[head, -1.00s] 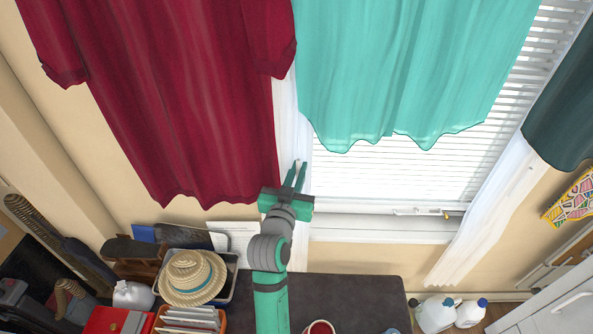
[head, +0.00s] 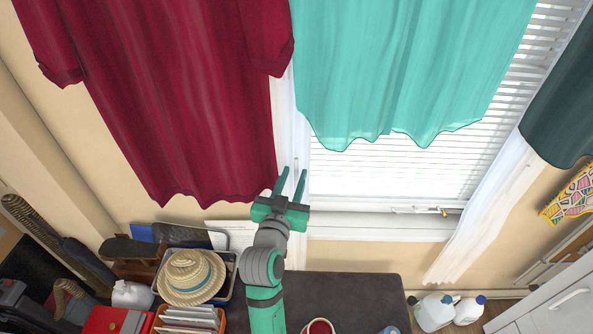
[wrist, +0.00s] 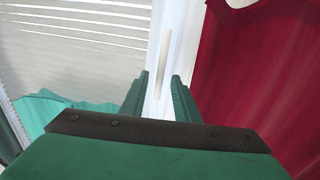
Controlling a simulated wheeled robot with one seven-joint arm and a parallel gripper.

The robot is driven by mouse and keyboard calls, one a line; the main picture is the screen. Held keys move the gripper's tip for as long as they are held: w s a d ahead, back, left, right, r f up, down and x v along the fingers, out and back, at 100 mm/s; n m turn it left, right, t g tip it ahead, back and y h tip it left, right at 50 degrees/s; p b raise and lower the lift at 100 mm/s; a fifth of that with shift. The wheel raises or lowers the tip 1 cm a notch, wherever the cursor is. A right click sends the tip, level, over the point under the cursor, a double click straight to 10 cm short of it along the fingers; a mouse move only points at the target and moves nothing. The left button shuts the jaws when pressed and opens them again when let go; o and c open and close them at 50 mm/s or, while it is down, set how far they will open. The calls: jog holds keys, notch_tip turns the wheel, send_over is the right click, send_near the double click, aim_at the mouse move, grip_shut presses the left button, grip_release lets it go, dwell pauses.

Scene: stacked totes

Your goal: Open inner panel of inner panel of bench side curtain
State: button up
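A narrow white sheer panel (head: 287,115) hangs between the dark red curtain (head: 190,110) and the window's left side. A thin pale upright rod or strip (wrist: 166,62) shows in front of the white panel (wrist: 155,45) in the wrist view. My gripper (head: 293,171) is raised at the lower part of this white strip. In the wrist view, my gripper (wrist: 160,78) is open, with the pale rod appearing between and beyond its fingertips. No cloth is visibly pinched. I cannot tell how far the rod is from the fingers.
A teal curtain (head: 400,70) covers the upper window; white blinds (head: 370,175) show below it. A white sheer panel (head: 485,220) hangs at the window's right. Below are a dark bench top (head: 350,290), a straw hat (head: 190,275) and a red mug (head: 319,328).

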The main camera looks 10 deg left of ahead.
jog(key=s, duration=0.7)
jog(key=shift+s+a, duration=0.25)
jog(key=shift+a, duration=0.1)
jog(key=s+d+f+n+g+y, duration=0.1)
jog(key=s+d+f+n+y, duration=0.15)
jog(key=s+f, duration=0.6)
jog(key=s+d+f+n+g+y, duration=0.1)
jog(key=s+d+f, duration=0.2)
jog(key=s+f, duration=0.55)
jog(key=s+d+f+m+h, duration=0.1)
jog(key=s+d, duration=0.1)
jog(key=s, duration=0.8)
jog(key=s+d+f+m, duration=0.1)
jog(key=s+d, duration=0.1)
jog(key=s, duration=0.8)
jog(key=shift+s+g+h, duration=0.2)
jog(key=shift+g+h, duration=0.1)
jog(key=shift+h, duration=0.05)
